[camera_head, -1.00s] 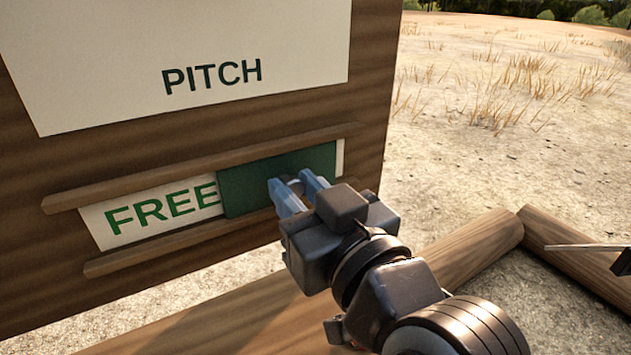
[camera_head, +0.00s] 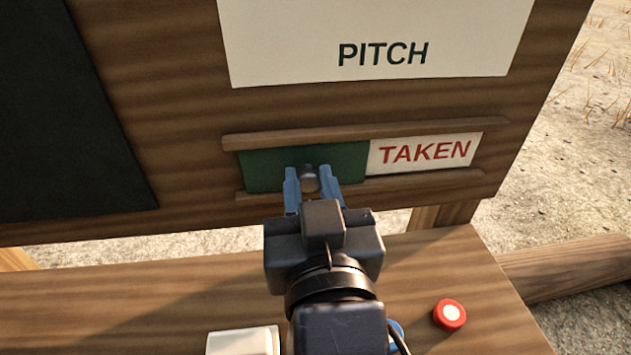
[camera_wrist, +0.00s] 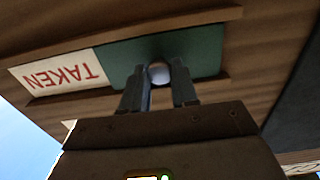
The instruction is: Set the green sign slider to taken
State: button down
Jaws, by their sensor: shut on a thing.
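The green slider (camera_head: 268,166) sits at the left end of its track on the wooden board in the head view. The word TAKEN (camera_head: 425,152) shows in red to its right, and FREE is hidden behind the slider. My gripper (camera_head: 312,178) is shut on the slider's round knob (camera_head: 309,172). In the wrist view, the green slider (camera_wrist: 202,52) and the pale knob (camera_wrist: 159,72) between my fingers show upside down, with TAKEN (camera_wrist: 60,76) to the left.
Wooden rails (camera_head: 300,136) run above and below the slider. A PITCH panel (camera_head: 382,54) is above and a dark panel (camera_head: 70,110) is at left. On the wooden ledge (camera_head: 130,300) below are a red-and-white round thing (camera_head: 450,313) and a white block (camera_head: 243,341).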

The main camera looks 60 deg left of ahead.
jog(key=shift+s+a, duration=0.1)
jog(key=shift+s, duration=0.1)
jog(key=c, duration=0.9)
grip_release()
jog(key=b+v, duration=0.2)
jog(key=v, duration=0.6)
jog(key=shift+w+f, duration=0.1)
